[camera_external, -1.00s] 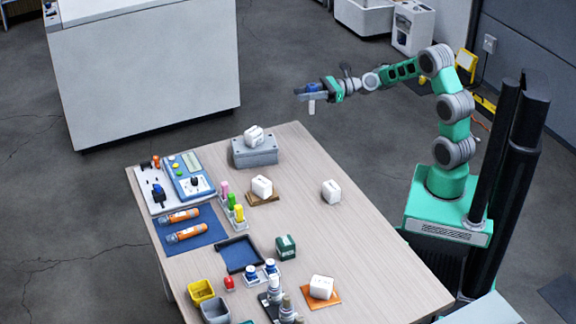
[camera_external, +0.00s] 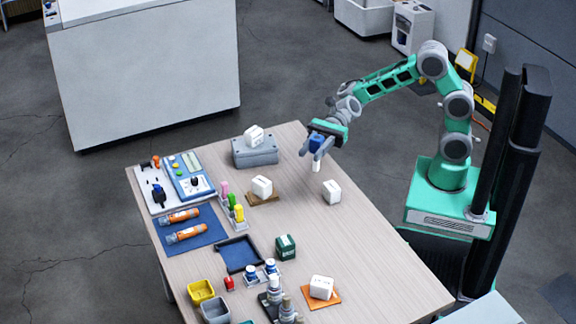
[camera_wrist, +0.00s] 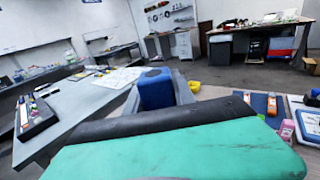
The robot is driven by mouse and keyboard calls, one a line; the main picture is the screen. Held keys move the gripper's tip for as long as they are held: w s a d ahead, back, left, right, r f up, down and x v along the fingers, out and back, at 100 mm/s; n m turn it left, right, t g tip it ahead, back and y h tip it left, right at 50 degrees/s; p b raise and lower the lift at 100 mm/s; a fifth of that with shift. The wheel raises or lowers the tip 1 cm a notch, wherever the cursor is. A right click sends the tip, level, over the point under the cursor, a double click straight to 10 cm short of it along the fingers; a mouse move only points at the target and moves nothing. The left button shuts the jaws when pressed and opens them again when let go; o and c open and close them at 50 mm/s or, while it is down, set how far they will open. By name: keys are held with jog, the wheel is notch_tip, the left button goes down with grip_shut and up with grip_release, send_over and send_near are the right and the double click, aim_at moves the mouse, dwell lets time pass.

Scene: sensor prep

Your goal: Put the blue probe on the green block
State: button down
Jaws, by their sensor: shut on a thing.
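My gripper (camera_external: 318,147) is shut on the blue probe (camera_external: 316,142), which has a blue body and a white lower end pointing down. It is held in the air above the far right part of the table. In the wrist view the blue probe (camera_wrist: 157,88) shows between the grey fingers, beyond my green gripper housing. The green block (camera_external: 286,247) stands on the table near its middle, nearer the camera than my gripper and to its lower left. I cannot pick out the green block in the wrist view.
White blocks stand on the bare table (camera_external: 331,191), on a brown pad (camera_external: 263,188), on a grey box (camera_external: 254,148) and on an orange pad (camera_external: 322,289). A blue tray (camera_external: 238,254) lies left of the green block. The table's right side is clear.

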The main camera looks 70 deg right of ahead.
jog(key=s+a+r+n+g, duration=0.2)
jog(key=s+a+g, duration=0.2)
jog(key=s+a, duration=0.45)
jog(key=shift+t, duration=0.6)
jog(key=w+a+f, duration=0.3)
jog(key=f, duration=0.1)
jog(key=w+a+f+b, duration=0.1)
jog(key=w+a+f, duration=0.3)
jog(key=f, duration=0.1)
jog(key=w+a+f, duration=0.3)
jog(key=f, duration=0.1)
jog(key=shift+w+a+f+b, duration=0.25)
jog(key=shift+w+b, duration=0.15)
jog(key=shift+f, duration=0.1)
jog(key=c, duration=1.1)
grip_release()
jog(key=shift+o, duration=0.2)
